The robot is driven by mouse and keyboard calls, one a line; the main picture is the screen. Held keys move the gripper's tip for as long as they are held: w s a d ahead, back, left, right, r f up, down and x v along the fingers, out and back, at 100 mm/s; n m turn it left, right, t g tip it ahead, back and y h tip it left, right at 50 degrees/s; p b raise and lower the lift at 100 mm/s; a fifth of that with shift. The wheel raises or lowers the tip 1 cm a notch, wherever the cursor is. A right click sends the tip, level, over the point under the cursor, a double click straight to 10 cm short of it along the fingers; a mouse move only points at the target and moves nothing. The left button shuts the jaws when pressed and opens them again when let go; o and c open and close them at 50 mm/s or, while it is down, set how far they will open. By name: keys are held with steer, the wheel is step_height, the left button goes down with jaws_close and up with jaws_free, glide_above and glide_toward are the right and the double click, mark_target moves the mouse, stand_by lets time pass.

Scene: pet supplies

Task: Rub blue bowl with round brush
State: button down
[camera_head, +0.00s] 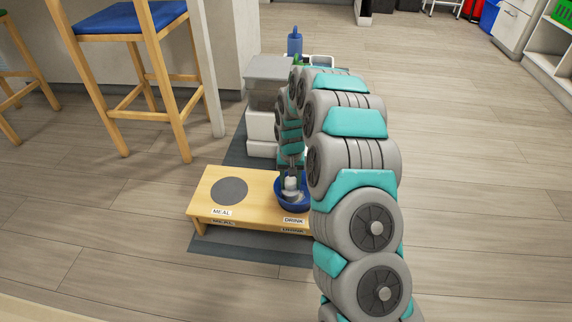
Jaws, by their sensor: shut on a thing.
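The blue bowl (295,206) sits at the right end of a low wooden stand (206,203), behind the DRINK label. My gripper (291,168) points down over the bowl and is shut on the round brush (291,184). The brush's pale part shows inside the bowl. Whether it touches the bowl's inner wall or floor I cannot tell. My arm hides the bowl's right side and the right end of the stand.
A flat dark disc (229,190) lies on the stand's left half, behind the MEAL label. Grey and white storage boxes (268,68) stand behind the stand. A blue bottle (295,44) stands farther back. A wooden stool (176,91) is at left. The floor at right is clear.

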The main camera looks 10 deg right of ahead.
steer(key=shift+d+r+p, duration=0.1)
steer(key=shift+r+p, duration=0.75)
steer(key=shift+r, duration=3.25)
